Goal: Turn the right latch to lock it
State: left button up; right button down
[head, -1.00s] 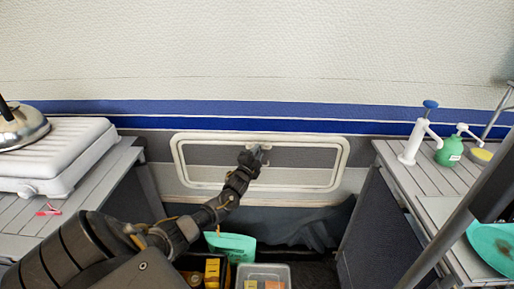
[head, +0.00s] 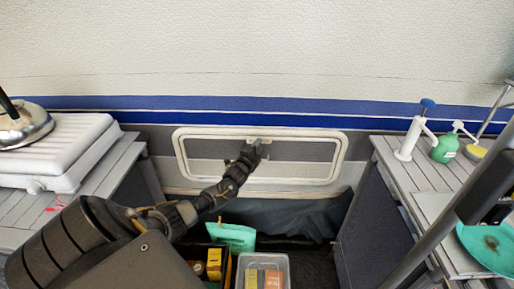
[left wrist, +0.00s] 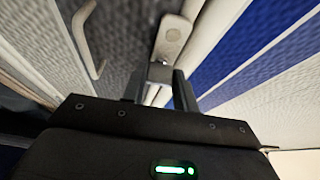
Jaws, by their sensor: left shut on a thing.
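A white-framed hatch (head: 318,181) is set in the wall, below the blue stripes. A small pale latch (head: 266,141) sits at the middle of its top edge; no second latch can be made out. My left gripper (head: 257,148) reaches up to it from below and covers part of it. In the left wrist view the latch (left wrist: 173,36) is a light plate with a rounded end, and its near part lies between the fingers of my left gripper (left wrist: 160,80). The gripper is shut on it. The latch's exact angle is hard to tell. My right gripper does not show.
A slatted counter at left carries a white stove (head: 62,150). Below the hatch are a clear bin (head: 263,258) and a teal packet (head: 232,236).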

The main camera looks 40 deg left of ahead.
pick_arm(q)
jog(key=o, duration=1)
jog(key=shift+s, duration=0.1)
jog(key=p+v, duration=0.1)
jog(key=v, duration=0.9)
jog(key=shift+s, duration=0.35)
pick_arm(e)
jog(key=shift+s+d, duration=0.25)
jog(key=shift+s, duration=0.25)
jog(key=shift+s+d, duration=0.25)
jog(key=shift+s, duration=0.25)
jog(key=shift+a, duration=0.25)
